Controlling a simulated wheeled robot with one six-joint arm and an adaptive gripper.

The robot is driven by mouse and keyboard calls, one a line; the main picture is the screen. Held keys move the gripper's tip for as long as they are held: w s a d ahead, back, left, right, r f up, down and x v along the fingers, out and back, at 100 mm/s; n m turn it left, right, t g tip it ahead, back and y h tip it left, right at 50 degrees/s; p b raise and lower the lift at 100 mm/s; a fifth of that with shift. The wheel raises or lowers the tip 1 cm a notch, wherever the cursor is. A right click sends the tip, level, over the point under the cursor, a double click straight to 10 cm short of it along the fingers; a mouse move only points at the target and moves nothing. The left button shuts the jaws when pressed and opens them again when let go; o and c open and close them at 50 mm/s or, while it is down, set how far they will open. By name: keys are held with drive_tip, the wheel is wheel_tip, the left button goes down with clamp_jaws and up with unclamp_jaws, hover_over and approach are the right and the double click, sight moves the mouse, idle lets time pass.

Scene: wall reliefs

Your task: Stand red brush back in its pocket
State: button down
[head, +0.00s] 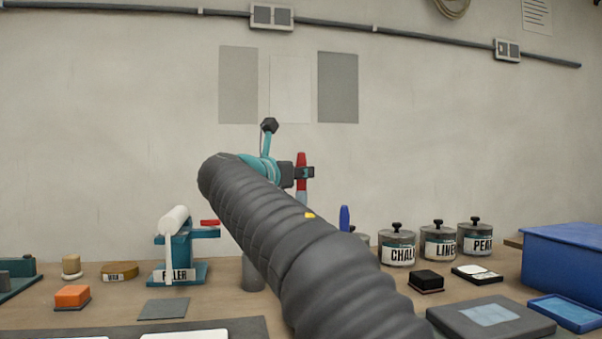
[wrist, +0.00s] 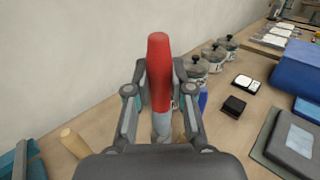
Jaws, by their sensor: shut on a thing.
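My gripper (head: 303,172) is shut on the red brush and holds it upright above the bench. The red brush (head: 301,158) has its red handle up and a pale grey-blue lower part below the jaws. It also shows in the wrist view (wrist: 159,72), between the two fingers of my gripper (wrist: 160,90). Its lower end is partly hidden by my arm in the head view and by my gripper in the wrist view. A blue handle (head: 345,218) stands upright to the right of the brush, lower down. I cannot make out the red brush's pocket; my arm covers that area.
Lidded jars (head: 397,248) stand right of my arm. A black block (head: 426,281), a grey case (head: 490,318) and a blue bin (head: 565,262) lie farther right. A teal filler stand (head: 180,272) and an orange block (head: 72,296) are left. The wall is close behind.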

sight(300, 190)
drive_tip(key=shift+s+f+b, duration=0.1)
drive_tip(key=shift+f+b, duration=2.35)
drive_tip(key=shift+b, duration=0.45)
drive_tip(key=shift+f+b, duration=1.15)
drive_tip(key=shift+f, duration=0.85)
drive_tip(key=shift+f+b, duration=0.95)
drive_tip(key=shift+f, duration=0.5)
drive_tip(key=shift+c, duration=2.3)
unclamp_jaws()
drive_tip(key=shift+r, duration=0.15)
drive_tip(key=shift+r+p, duration=3.9)
drive_tip(key=shift+p, duration=0.65)
